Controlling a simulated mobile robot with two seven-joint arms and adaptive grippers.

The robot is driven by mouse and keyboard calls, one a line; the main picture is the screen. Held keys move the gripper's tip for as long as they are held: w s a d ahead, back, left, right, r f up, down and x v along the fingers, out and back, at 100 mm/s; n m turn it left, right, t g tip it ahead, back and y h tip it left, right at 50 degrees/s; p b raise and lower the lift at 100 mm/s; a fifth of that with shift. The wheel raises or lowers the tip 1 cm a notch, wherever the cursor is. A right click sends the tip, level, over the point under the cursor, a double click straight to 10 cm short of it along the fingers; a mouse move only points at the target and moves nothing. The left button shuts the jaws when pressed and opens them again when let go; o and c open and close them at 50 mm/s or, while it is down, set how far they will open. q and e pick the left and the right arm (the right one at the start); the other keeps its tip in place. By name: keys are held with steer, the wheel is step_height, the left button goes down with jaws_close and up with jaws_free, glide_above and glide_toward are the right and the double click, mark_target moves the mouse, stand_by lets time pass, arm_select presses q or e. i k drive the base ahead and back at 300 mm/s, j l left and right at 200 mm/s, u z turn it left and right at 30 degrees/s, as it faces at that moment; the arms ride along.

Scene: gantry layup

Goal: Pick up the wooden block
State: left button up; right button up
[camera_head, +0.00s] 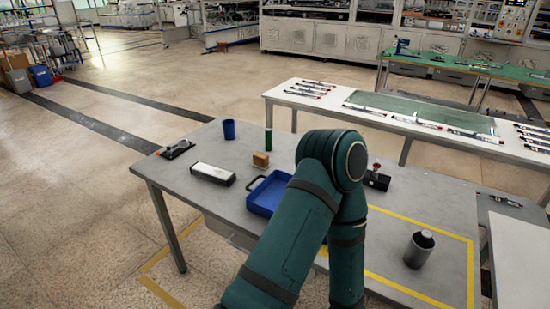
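One of my arms, dark green, rises from the bottom of the picture and bends over the table, to the right of the block. It covers part of the tray and the middle of the table. Neither gripper shows; the end of the visible arm is hidden or out of view. Nothing covers the block.
A whetstone-like bar (213,173) lies left of the tray, with a black tool (176,149) further left. A blue cup (229,129) stands at the back edge. A black box (377,180) and a grey bottle (419,249) are right of my arm.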

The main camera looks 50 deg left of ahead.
mark_target(260, 160)
steer(key=j+z, duration=0.15)
steer(key=j, duration=0.15)
steer(key=k+j+z, duration=0.15)
steer(key=j, duration=0.15)
steer(key=k+j+z, duration=0.15)
steer(key=j, duration=0.15)
steer(key=k+j, duration=0.15)
steer(key=j, duration=0.2)
steer(key=k+j+z, duration=0.1)
steer(key=j, duration=0.3)
steer(key=k+j, duration=0.15)
steer(key=j, duration=0.2)
steer(key=k+j+z, duration=0.1)
steer(key=j, duration=0.25)
steer(key=k+j, duration=0.2)
steer(key=j, duration=0.15)
